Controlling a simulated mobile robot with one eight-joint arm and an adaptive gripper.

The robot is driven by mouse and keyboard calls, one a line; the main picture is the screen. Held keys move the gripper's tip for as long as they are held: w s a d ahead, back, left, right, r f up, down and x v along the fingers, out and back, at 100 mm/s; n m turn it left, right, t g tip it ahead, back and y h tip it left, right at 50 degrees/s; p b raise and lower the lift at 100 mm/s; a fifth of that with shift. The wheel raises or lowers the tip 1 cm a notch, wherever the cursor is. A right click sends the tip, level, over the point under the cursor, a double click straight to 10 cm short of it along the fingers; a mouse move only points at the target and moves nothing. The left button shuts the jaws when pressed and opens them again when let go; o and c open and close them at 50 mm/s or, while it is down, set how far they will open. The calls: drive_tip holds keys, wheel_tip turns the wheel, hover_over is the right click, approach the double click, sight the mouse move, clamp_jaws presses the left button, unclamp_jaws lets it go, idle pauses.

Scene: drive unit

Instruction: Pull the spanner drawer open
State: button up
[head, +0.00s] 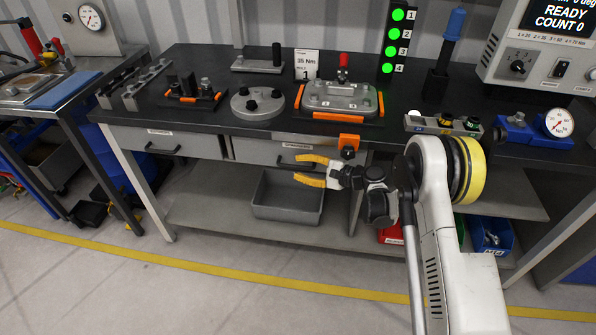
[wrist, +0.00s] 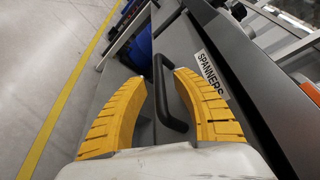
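The spanner drawer (head: 252,151) is the grey drawer under the middle of the workbench; its front looks flush with the bench, so it appears shut. Its white SPANNERS label (wrist: 211,74) is readable in the wrist view. My gripper (head: 296,169) has yellow ridged fingers and is at the drawer front, over the handle. In the wrist view the black bar handle (wrist: 164,95) lies between the two open fingers of my gripper (wrist: 160,78), with gaps visible on both sides. In the head view the fingers partly hide the handle.
A second drawer (head: 160,142) with a black handle is to the left. A grey bin (head: 288,197) stands on the lower shelf below the spanner drawer. An orange-marked fixture (head: 340,98) sits on the benchtop above. The floor in front of the bench is clear, with a yellow line (head: 150,262).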

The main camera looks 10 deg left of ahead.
drive_tip(key=shift+w+a, duration=0.1)
drive_tip(key=shift+a, duration=0.2)
clamp_jaws()
drive_tip(key=shift+f, duration=0.1)
